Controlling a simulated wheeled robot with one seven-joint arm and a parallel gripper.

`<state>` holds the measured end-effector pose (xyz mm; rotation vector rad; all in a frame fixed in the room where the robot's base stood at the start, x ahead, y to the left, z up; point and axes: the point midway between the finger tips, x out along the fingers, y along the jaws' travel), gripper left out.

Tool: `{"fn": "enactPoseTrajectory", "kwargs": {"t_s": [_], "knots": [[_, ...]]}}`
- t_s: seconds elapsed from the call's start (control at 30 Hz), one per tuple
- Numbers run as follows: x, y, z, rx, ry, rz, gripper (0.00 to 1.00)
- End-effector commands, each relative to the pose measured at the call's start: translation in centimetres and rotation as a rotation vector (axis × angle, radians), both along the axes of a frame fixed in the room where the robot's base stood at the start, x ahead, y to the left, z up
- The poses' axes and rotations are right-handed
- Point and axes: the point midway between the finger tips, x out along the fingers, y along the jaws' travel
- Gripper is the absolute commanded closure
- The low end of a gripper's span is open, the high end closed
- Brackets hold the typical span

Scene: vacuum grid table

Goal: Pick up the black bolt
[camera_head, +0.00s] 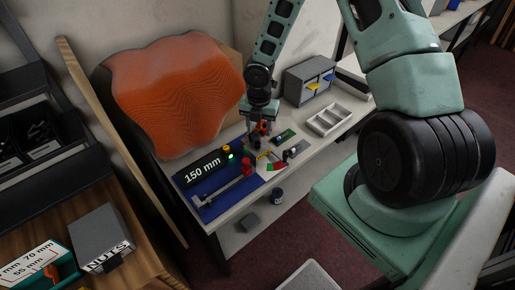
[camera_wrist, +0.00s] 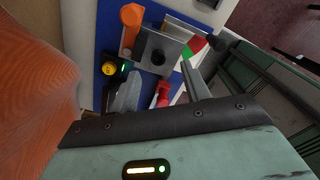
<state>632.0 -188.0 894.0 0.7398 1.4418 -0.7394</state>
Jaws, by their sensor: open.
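My gripper (camera_wrist: 160,88) is open in the wrist view, its two grey fingers apart and pointing toward the table, with no object visibly clamped between them. I cannot pick out the bolt there.
A blue mat (camera_head: 210,208) bears a sign reading 150 mm (camera_head: 202,168) and a red part (camera_head: 247,167). An orange ribbed block (camera_head: 170,90) rises on the left. A pale tray (camera_head: 328,119) and grey drawers (camera_head: 310,80) stand right. A yellow button (camera_wrist: 109,68) is near the left finger.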

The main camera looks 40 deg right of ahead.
Motion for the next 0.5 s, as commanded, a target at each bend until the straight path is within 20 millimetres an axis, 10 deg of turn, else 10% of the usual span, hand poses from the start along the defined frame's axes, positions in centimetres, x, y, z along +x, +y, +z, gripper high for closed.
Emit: {"fn": "enactPoseTrajectory", "kwargs": {"t_s": [0.5], "knots": [[0.1,0.6,-5.5,0.0,0.001,0.002,0.53]]}}
